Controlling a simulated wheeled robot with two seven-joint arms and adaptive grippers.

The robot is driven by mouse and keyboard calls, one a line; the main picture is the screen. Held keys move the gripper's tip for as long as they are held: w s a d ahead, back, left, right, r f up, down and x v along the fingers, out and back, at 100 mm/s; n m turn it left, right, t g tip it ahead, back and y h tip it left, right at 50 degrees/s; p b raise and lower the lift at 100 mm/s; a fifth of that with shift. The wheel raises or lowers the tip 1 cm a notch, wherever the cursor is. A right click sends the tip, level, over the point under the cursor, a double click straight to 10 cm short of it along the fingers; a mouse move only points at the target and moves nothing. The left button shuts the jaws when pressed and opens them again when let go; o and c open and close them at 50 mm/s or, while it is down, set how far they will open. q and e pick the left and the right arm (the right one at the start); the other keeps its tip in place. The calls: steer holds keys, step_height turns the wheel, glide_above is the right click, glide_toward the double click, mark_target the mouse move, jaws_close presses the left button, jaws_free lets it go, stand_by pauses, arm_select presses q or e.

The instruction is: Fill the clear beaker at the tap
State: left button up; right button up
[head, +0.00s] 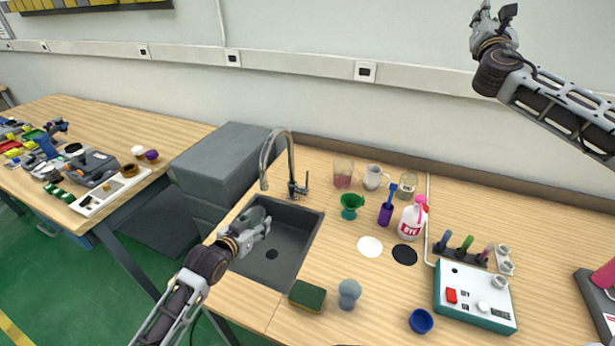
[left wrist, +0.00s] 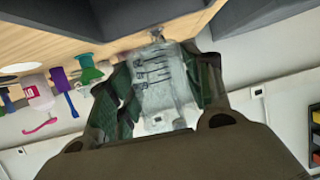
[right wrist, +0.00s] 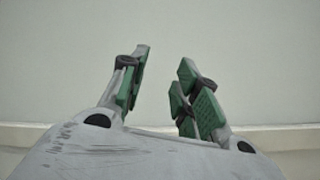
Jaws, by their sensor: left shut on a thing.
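My left gripper (head: 262,222) is over the sink (head: 290,228) in the head view, in front of and below the spout of the tap (head: 283,140). In the left wrist view its green-padded fingers are shut on the clear beaker (left wrist: 162,88), which has dark graduation marks. The beaker is hard to make out in the head view, and I cannot tell whether it holds liquid or is right under the spout. My right gripper (head: 493,14) is raised high at the upper right, by the wall. In the right wrist view its fingers (right wrist: 165,80) are apart and empty.
Right of the sink stand a glass with pink contents (head: 343,172), a green cup (head: 351,204), a purple holder (head: 386,213) and a white dye bottle (head: 412,220). A sponge (head: 307,296) and a blue-grey goblet (head: 349,293) are near the front edge.

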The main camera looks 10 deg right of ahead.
steer(key=w+a+f+m+y, duration=0.1)
steer(key=w+a+f+y, duration=0.35)
steer(key=a+f, duration=0.5)
steer(key=w+a+f+m+g+y, duration=0.1)
steer(key=w+a+f+m+y, duration=0.15)
steer(key=a+f+y, duration=0.45)
steer(key=w+a+f+m+y, duration=0.1)
steer(key=w+a+f+y, duration=0.3)
steer(key=a+f, duration=0.75)
steer(key=a+f+m+g+y, duration=0.1)
steer(key=a+f+m, duration=0.25)
steer(key=a, duration=0.25)
steer(key=m+y, duration=0.2)
steer(key=m, duration=1.2)
glide_toward(308, 176)
steer(key=shift+s+d, duration=0.4)
steer(key=shift+s, duration=0.2)
steer(key=shift+w, duration=0.15)
steer(key=shift+x, duration=5.9)
